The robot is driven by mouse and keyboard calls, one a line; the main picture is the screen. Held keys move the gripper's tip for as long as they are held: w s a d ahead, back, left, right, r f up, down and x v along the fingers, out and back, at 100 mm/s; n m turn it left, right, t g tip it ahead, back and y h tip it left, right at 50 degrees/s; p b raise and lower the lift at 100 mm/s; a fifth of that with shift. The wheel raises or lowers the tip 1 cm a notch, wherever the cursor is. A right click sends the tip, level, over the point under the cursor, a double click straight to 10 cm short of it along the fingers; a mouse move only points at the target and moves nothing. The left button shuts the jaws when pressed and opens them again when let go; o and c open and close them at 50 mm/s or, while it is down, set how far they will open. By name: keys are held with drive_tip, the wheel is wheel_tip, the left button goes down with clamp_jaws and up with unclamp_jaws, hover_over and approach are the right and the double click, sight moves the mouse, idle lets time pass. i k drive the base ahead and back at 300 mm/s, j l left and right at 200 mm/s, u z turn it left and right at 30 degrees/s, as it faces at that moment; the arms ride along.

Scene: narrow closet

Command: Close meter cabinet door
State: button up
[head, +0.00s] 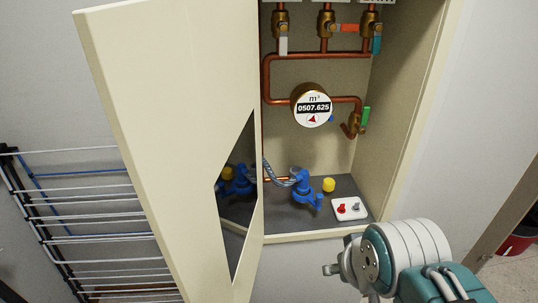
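The meter cabinet door (160,110) is cream and stands wide open, hinged on the cabinet's left side and swung out toward me. A dark cut-out or reflective panel (233,210) is set low in it and shows a blue and yellow fitting. The open cabinet (413,110) holds copper pipes, valves and a round water meter (312,106). My gripper (335,268) is at the lower right, in front of and below the cabinet's bottom edge, apart from the door. Its fingers are small and partly hidden, so I cannot tell whether they are open.
A blue tap fitting (303,187), a yellow cap (329,185) and a white plate with red and grey knobs (349,208) sit on the cabinet floor. A drying rack (85,222) stands behind the door at left. A red bucket (516,243) is at far right.

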sight(177, 82)
drive_tip(key=k+j+z, duration=0.15)
drive_tip(key=j, duration=0.35)
drive_tip(key=k+j+z, duration=0.15)
drive_tip(key=k+j, duration=0.15)
drive_tip(key=j, duration=0.15)
drive_tip(key=k+j+z, duration=0.15)
drive_tip(key=j, duration=0.25)
drive_tip(key=k+j+u, duration=0.2)
drive_tip(key=u, duration=0.2)
